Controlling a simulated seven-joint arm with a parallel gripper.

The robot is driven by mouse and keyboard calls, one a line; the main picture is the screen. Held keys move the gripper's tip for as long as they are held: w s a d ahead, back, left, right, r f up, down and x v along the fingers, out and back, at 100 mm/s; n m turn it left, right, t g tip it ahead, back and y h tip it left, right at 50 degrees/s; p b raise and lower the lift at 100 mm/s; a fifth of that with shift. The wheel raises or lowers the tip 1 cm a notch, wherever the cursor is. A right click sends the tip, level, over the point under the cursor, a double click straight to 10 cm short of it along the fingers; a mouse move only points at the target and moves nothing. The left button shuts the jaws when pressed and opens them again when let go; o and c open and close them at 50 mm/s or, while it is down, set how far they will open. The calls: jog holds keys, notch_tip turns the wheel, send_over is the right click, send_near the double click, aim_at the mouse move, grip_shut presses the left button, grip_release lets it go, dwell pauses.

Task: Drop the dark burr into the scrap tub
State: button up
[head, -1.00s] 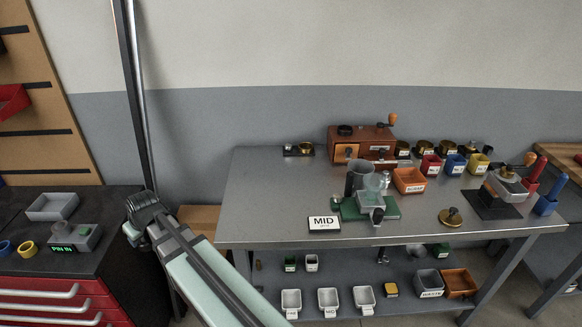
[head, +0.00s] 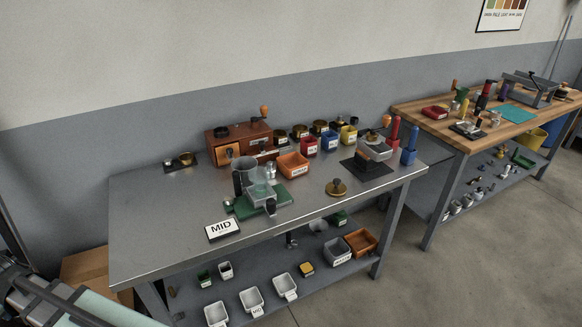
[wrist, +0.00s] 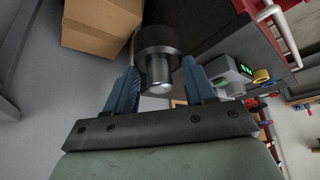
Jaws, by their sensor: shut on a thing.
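In the wrist view my gripper (wrist: 158,78) is shut on the dark burr (wrist: 158,42), a dark round body with a shiny metal stub, held between the two blue fingers. In the head view my arm shows only at the lower left corner, left of the steel table, and the burr cannot be made out there. I cannot tell for sure which tub is the scrap tub. An orange tub (head: 293,164) with a small label stands on the tabletop. A grey labelled tub (head: 337,252) and a brown-orange tub (head: 361,242) stand on the lower shelf.
The steel table (head: 150,230) bears a wooden grinder box (head: 238,141), a green-based machine (head: 262,200), a MID sign (head: 222,229) and several small coloured tubs. White tubs (head: 251,299) stand on the lower shelf. A wooden bench (head: 425,112) is at the right. A cardboard box (wrist: 97,25) is near my gripper.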

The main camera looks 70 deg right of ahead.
dwell(0.4)
